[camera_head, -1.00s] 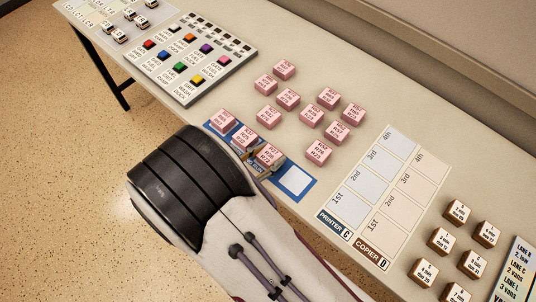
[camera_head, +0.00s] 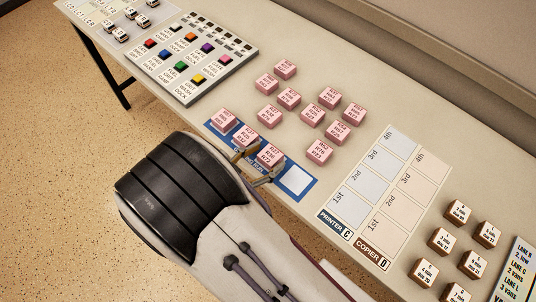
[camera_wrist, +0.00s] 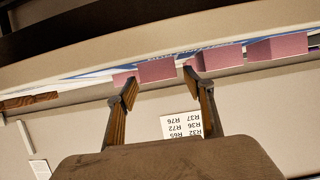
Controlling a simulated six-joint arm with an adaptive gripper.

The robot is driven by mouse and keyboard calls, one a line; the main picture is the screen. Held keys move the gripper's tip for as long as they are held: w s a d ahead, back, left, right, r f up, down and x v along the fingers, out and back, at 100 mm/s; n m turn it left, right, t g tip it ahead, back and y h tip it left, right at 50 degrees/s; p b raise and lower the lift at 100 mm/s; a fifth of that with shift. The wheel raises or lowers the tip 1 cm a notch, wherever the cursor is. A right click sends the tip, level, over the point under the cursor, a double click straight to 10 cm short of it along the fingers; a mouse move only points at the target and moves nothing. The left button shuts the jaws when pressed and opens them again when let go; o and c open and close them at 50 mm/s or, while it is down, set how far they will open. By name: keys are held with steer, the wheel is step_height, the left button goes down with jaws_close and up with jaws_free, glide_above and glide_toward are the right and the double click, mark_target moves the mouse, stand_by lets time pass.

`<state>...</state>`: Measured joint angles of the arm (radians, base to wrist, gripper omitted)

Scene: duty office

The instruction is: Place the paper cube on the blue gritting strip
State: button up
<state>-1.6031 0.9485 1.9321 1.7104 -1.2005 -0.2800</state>
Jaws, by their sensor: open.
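The blue gritting strip (camera_head: 284,190) lies along the near table edge in the head view. Three pink paper cubes stand on it: one (camera_head: 226,119) at its left end, one (camera_head: 245,137) in the middle and one (camera_head: 271,156) near my gripper. Its right-end white square is bare. Several more pink cubes (camera_head: 289,98) stand loose behind the strip. My gripper (camera_head: 254,167) is open at the near side of the third cube. In the wrist view its fingers (camera_wrist: 159,86) are apart, with pink cubes (camera_wrist: 157,69) beyond the tips. The fingers' exact clearance is unclear.
A panel with coloured buttons (camera_head: 187,58) is at the left. A printer and copier card (camera_head: 362,203) lies to the right, with several brown blocks (camera_head: 441,241) beyond. A white printed label (camera_wrist: 182,125) shows between the fingers in the wrist view. A wall borders the table's back.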

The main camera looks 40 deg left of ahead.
steer(key=v, duration=1)
steer(key=shift+w+r, duration=0.1)
stand_by(0.6)
